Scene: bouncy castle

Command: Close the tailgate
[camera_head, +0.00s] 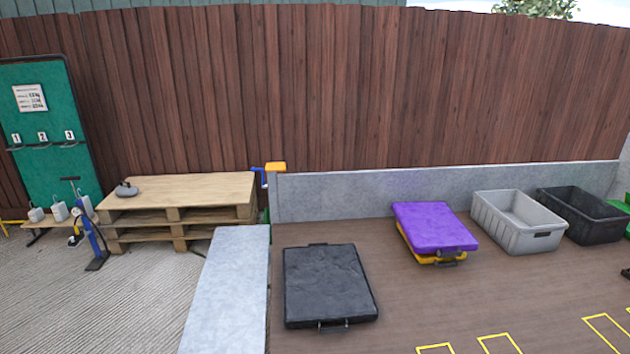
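A long pale grey panel (228,290), which looks like the tailgate, lies folded down beside the left edge of the brown trailer bed (440,300). Its near end runs out of the bottom of the picture. At its far end stands a grey corner post (273,195) with an orange cap (276,167) and a blue latch-like part (259,175). A low grey side wall (400,188) runs along the back of the bed. Neither of my grippers can be made out in this view.
On the bed are a black case (328,284), a purple case (434,227) on a yellow one, a grey crate (516,222) and a black crate (582,216). Wooden pallets (180,195) and a blue pump (90,235) stand left of the panel.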

